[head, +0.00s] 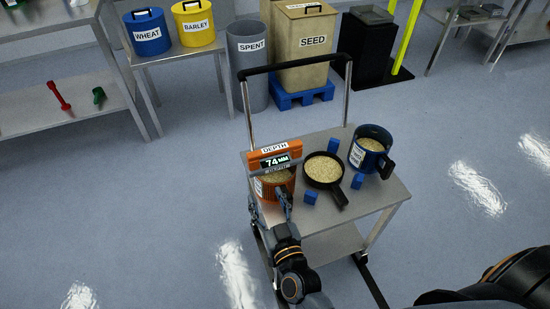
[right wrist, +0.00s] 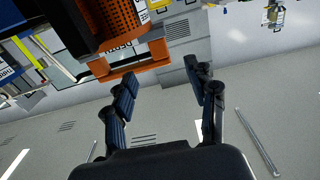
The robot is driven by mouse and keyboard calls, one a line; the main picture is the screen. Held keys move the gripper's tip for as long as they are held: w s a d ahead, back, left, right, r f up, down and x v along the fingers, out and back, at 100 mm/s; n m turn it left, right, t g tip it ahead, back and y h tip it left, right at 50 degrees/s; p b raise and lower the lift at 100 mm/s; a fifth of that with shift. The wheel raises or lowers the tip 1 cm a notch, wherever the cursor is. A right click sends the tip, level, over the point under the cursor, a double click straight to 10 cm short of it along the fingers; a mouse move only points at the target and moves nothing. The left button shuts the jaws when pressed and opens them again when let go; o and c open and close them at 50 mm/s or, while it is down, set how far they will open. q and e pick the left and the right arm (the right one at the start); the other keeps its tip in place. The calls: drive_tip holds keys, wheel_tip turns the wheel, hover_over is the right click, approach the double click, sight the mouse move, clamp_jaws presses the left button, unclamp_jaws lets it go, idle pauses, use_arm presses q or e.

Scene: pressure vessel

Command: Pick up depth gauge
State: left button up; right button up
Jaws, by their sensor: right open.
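The depth gauge (head: 274,157) is an orange device with a DEPTH label and a display reading 74 MM. In the head view it stands at the back of an orange-red grain-filled container (head: 263,188), on the left side of a metal cart (head: 335,220). My right gripper (head: 284,200) is in front of that container, below the gauge in the picture. In the right wrist view the fingers (right wrist: 162,78) are apart with nothing between them. An orange frame (right wrist: 130,64), seemingly the gauge, shows beyond the fingertips. My left gripper is out of view.
A black pan of grain (head: 323,168) and a blue mug of grain (head: 371,146) share the cart with several blue blocks (head: 333,145). The cart's push handle (head: 290,64) rises behind. SPENT (head: 250,65) and SEED (head: 306,62) bins stand beyond, with open floor around.

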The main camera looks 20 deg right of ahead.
sight(255, 165)
drive_tip(key=w, duration=0.7)
drive_tip(key=shift+w+a+r, duration=0.1)
drive_tip(key=shift+w+a, duration=0.05)
drive_tip(key=shift+w, duration=0.05)
drive_tip(key=w, duration=0.2)
drive_tip(key=w+r, duration=0.1)
drive_tip(key=w, duration=0.1)
drive_tip(key=shift+w, duration=0.8)
clamp_jaws()
